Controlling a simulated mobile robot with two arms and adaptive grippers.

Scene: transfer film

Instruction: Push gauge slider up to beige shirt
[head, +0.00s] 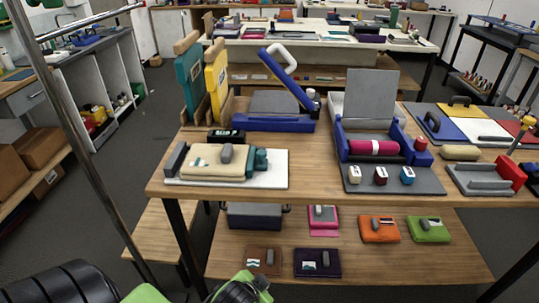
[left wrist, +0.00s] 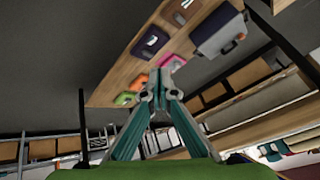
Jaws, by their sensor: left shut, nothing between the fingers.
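A beige shirt (head: 205,168), folded flat, lies on a white board (head: 277,175) at the left front of the wooden table in the head view. A grey block (head: 227,153) rests on the shirt. A dark grey upright piece (head: 176,160) stands at the board's left end and a teal piece (head: 259,161) at the shirt's right end. I cannot tell for sure which part is the gauge slider. My left gripper (left wrist: 160,92) has its fingertips together and empty in the left wrist view, apart from the shirt. My right gripper is not in view.
The table (head: 313,177) also holds a blue heat press (head: 275,122), a blue roll holder (head: 350,150) with a magenta roll, and several small bottles. Teal and yellow boards (head: 216,80) stand behind the shirt. A lower shelf (head: 350,272) carries colored folded items. A metal pole (head: 85,150) crosses the left side.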

